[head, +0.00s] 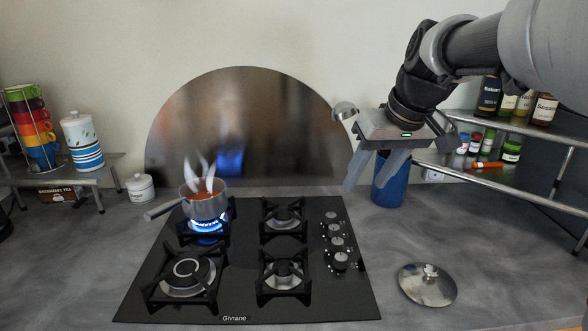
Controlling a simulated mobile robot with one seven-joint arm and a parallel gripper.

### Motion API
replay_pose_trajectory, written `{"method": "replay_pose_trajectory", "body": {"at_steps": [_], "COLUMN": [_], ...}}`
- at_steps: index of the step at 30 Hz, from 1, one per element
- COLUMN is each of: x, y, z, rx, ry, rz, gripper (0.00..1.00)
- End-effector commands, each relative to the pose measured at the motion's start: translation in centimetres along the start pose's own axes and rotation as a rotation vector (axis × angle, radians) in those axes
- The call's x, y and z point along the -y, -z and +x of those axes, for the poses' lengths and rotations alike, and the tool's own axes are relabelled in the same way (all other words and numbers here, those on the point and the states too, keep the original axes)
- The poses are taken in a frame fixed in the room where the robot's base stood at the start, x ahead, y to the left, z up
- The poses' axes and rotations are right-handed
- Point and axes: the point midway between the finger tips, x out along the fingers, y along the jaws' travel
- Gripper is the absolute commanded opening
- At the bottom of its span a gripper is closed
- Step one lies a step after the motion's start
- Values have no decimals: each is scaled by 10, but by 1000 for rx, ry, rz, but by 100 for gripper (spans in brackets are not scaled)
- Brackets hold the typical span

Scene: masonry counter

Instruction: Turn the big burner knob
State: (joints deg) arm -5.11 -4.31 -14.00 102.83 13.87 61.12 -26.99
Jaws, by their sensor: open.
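A black cooktop (238,252) is set in the grey counter. Several round knobs (337,243) run in a column along its right side; I cannot tell from markings which belongs to the big burner. The front-left burner (186,272) looks largest and shows no flame. The back-left burner has a blue flame (207,224) under a steaming pot (205,204) of red food. My gripper (366,184) is open and empty, fingers pointing down. In the picture it is above and slightly right of the knobs, apart from them.
A blue container (389,190) stands behind my gripper. A metal lid (427,285) lies right of the cooktop. A shelf (500,177) with jars is at right, another with cups at left. The counter right of the knobs is mostly clear.

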Motion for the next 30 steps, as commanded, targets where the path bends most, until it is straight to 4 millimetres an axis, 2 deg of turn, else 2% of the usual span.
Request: {"method": "replay_pose_trajectory", "body": {"at_steps": [1,6,9,17,30], "x": [-13,-39,-46,-50,-50], "y": [8,46,58,66,61], "z": [42,102,123,148,241], "rx": [13,28,34,39,41], "ry": [3,6,4,4,3], "rz": [-27,-128,-172,-203,-203], "gripper": [46,46,46,46,46]}}
